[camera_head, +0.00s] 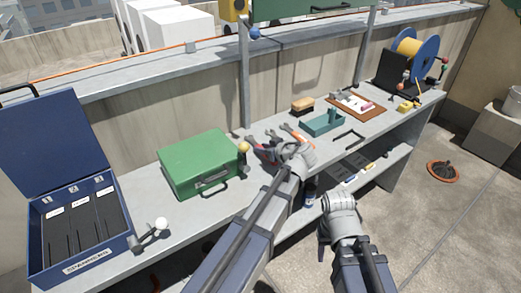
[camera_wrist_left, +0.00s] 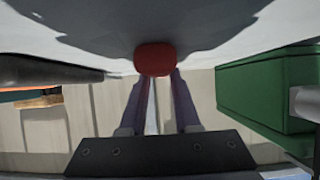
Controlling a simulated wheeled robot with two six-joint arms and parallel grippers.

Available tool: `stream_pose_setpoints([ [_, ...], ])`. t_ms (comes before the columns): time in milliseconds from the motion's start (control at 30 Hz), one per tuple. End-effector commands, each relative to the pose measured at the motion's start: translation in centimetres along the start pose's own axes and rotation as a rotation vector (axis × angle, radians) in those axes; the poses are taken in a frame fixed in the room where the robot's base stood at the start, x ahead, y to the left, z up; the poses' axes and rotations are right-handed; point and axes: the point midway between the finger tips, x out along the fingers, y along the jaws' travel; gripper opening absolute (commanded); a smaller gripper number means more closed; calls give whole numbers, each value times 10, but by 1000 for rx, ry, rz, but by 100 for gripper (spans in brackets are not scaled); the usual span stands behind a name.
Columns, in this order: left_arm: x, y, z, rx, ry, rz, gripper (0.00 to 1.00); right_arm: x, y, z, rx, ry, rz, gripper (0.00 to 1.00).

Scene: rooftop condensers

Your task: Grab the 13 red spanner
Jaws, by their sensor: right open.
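My left gripper (camera_head: 277,155) is low over the bench, beside a small group of spanners. In the left wrist view, its two fingers (camera_wrist_left: 162,85) reach toward a rounded red end (camera_wrist_left: 155,58), which covers part of the fingertips. Whether they grip it or only flank it is unclear. In the head view, a red spanner handle (camera_head: 253,144) lies by the gripper, partly hidden. An orange-red spanner (camera_head: 297,136) lies just behind it. Size marks cannot be read. My right gripper (camera_head: 324,252) is open, in front of the bench and away from the spanners.
A green case (camera_head: 198,160) stands left of the spanners; a blue open box (camera_head: 75,262) is at far left. A grey post (camera_head: 244,80) rises behind the spanners.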

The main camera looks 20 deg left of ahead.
Motion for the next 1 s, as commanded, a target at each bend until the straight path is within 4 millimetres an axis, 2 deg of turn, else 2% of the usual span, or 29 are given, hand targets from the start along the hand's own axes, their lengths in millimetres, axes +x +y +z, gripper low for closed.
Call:
stream_pose_setpoints([
  [33, 0, 0, 0, 0, 0, 0, 20, 0, 0, 0, 0, 0, 0, 50],
  [200, 0, 0, 0, 0, 0, 0, 1, 0, 0, 0, 0, 0, 0, 50],
  [233, 0, 0, 0, 0, 0, 0, 0, 0, 0, 0, 0, 0, 0, 50],
  [767, 0, 0, 0, 0, 0, 0, 0, -1, 0, 0, 0, 0, 0, 50],
  [1000, -6, 0, -11, 0, 0, 0, 0, -13, 1, 1, 0, 0, 0, 50],
])
